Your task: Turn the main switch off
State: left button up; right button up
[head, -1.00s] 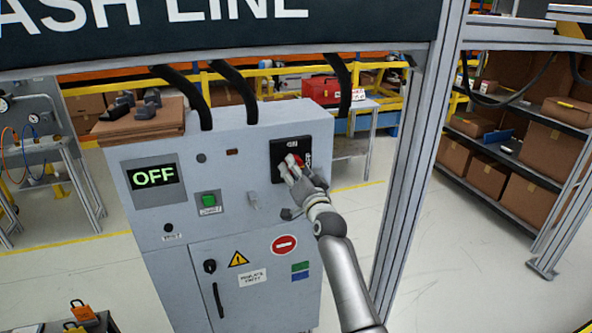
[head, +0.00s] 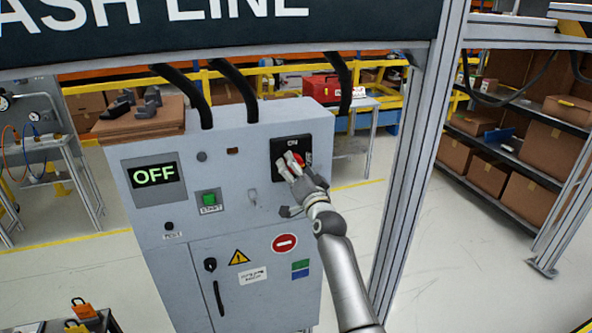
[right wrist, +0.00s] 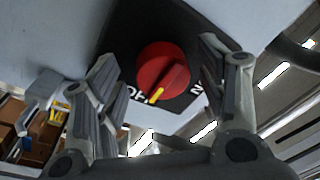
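The main switch is a round red knob (right wrist: 163,68) on a black plate (right wrist: 192,42). In the right wrist view its yellow mark points down-left, near a lettered label that looks like OFF. A second label, partly hidden, is at the right. My right gripper (right wrist: 157,53) is open, one finger each side of the knob, apparently apart from it. In the head view the red knob (head: 299,160) shows partly behind my right gripper (head: 292,164). The display (head: 154,174) on the grey cabinet (head: 235,218) reads OFF. My left gripper is not in view.
A green START button (head: 208,198) sits left of the switch. A metal frame post (head: 412,180) stands close to the right of my right arm. Orange padlocks (head: 83,311) lie at the lower left. Shelves with boxes (head: 489,174) stand at the right.

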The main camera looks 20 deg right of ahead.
jog(key=s+f, duration=0.1)
jog(key=s, duration=1.1)
jog(key=shift+d, duration=0.15)
jog(key=shift+f, duration=0.1)
